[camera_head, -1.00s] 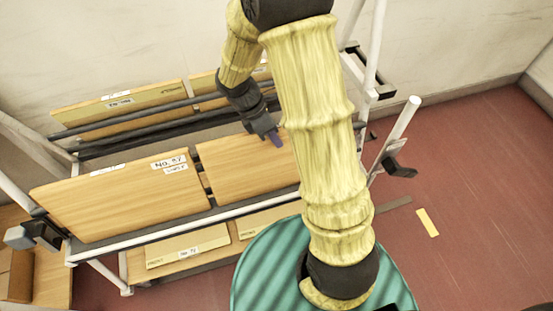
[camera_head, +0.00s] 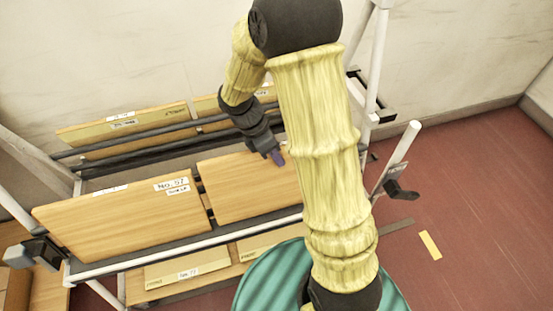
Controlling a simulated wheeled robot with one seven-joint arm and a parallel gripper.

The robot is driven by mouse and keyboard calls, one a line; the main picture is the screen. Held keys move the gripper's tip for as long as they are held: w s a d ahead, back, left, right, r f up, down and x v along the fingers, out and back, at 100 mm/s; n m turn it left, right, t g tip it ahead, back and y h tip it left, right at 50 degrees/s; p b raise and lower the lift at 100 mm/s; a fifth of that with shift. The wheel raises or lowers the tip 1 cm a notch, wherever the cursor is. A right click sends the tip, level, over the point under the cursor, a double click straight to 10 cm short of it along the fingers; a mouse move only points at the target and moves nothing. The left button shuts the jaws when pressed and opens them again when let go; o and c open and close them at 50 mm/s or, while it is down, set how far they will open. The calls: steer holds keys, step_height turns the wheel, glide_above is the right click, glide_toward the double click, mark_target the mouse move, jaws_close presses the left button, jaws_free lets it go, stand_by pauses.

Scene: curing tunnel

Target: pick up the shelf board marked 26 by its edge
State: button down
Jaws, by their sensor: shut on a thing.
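My gripper (camera_head: 278,158) is at the top edge of the right-hand wooden board (camera_head: 240,190) in the middle tier of the rack. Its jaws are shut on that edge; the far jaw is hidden. The board leans back beside another board. My arm covers its right part, and no number shows on what is visible of it, so I cannot read whether it is 26. The neighbouring board (camera_head: 120,222) on the left has a label that seems to read No. 57.
The white-tubed rack (camera_head: 225,236) holds more boards behind (camera_head: 130,128) and below (camera_head: 190,270). Dark rails (camera_head: 130,146) run behind the middle tier. A white post (camera_head: 402,145) with a dark clamp stands at right. Red floor (camera_head: 480,190) is open on the right.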

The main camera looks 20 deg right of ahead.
step_height(320, 180, up, 16)
steer(key=p, duration=0.3)
steer(key=shift+r+p, duration=0.15)
steer(key=shift+p, duration=0.2)
